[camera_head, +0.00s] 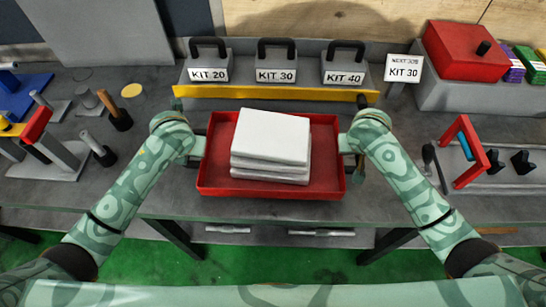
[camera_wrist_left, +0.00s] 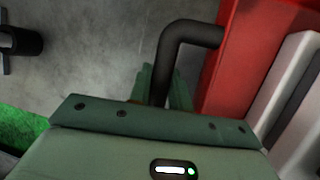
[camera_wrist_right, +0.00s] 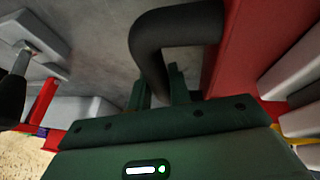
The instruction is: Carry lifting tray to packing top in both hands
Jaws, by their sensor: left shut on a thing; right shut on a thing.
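The red lifting tray (camera_head: 270,189) is level in front of me, over the grey bench, with a stack of white slabs (camera_head: 272,135) in it. My left gripper (camera_head: 198,147) is at the tray's left side, shut on its black bent handle, which shows in the left wrist view (camera_wrist_left: 175,52). My right gripper (camera_head: 346,145) is at the right side, shut on the other black handle, seen in the right wrist view (camera_wrist_right: 150,50). I cannot tell whether the tray touches the bench. No surface is clearly marked as the packing top.
Behind the tray is a yellow-edged rack (camera_head: 272,92) with KIT 20, KIT 30 and KIT 40 weights. A KIT 30 sign (camera_head: 403,70) and a red box (camera_head: 466,50) are at the back right. Tools and stands crowd the bench (camera_head: 160,190) on both sides.

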